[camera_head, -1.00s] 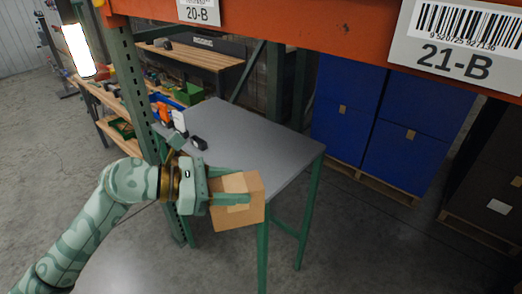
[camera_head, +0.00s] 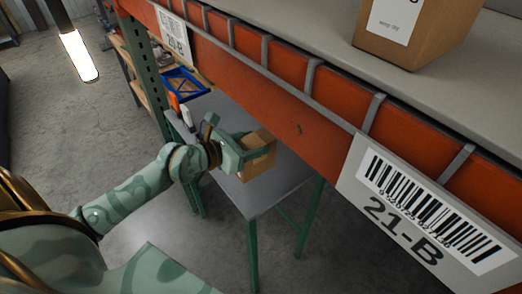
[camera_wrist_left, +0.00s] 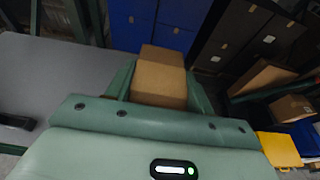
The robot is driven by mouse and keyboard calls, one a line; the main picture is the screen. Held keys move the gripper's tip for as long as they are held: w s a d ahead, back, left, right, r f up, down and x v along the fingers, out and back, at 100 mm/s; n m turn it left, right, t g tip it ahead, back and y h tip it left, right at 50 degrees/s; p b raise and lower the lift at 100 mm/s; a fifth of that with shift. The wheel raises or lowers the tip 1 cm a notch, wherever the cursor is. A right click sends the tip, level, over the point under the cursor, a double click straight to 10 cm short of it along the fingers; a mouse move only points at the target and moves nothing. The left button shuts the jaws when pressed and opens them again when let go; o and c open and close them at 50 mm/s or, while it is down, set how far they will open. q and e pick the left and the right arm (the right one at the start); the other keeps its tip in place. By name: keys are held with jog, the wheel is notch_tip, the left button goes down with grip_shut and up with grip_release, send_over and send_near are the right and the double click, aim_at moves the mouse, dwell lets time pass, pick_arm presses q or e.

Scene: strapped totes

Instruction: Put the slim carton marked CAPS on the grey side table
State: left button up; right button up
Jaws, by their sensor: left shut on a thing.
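My left gripper (camera_head: 258,147) is shut on a plain brown carton (camera_head: 258,164), with a finger along each side. No CAPS marking shows on its visible faces. In the head view the carton appears in front of the top of the grey side table (camera_head: 252,198), which has green legs; I cannot tell whether it touches the top. In the left wrist view the carton (camera_wrist_left: 160,82) sticks out between the fingers, and the grey table top (camera_wrist_left: 60,75) lies to the left. My right gripper is not in view.
An orange shelf beam (camera_head: 270,105) with a 21-B label (camera_head: 415,215) crosses above the table's right side. A larger carton (camera_head: 405,45) stands on the shelf. Small items (camera_head: 180,108) sit at the table's far left end. A dark object (camera_wrist_left: 15,125) lies on the table.

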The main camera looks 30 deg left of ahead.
pick_arm(q)
jog(key=w+a+f, duration=0.1)
jog(key=w, duration=0.1)
jog(key=w+a+f+b, duration=0.1)
jog(key=w, duration=0.2)
jog(key=w+a+f+b, duration=0.1)
jog(key=w, duration=0.1)
jog(key=shift+w+f, duration=0.25)
jog(key=shift+w, duration=0.1)
jog(key=w+a+f+b, duration=0.2)
jog(key=w+f+b, duration=0.3)
jog(key=f+b, duration=0.3)
jog(key=shift+w+f, duration=0.35)
jog(key=shift+f, duration=0.25)
jog(key=shift+a, duration=0.1)
jog(key=shift+f, duration=0.25)
jog(key=o, duration=1.2)
jog(key=shift+c, duration=0.2)
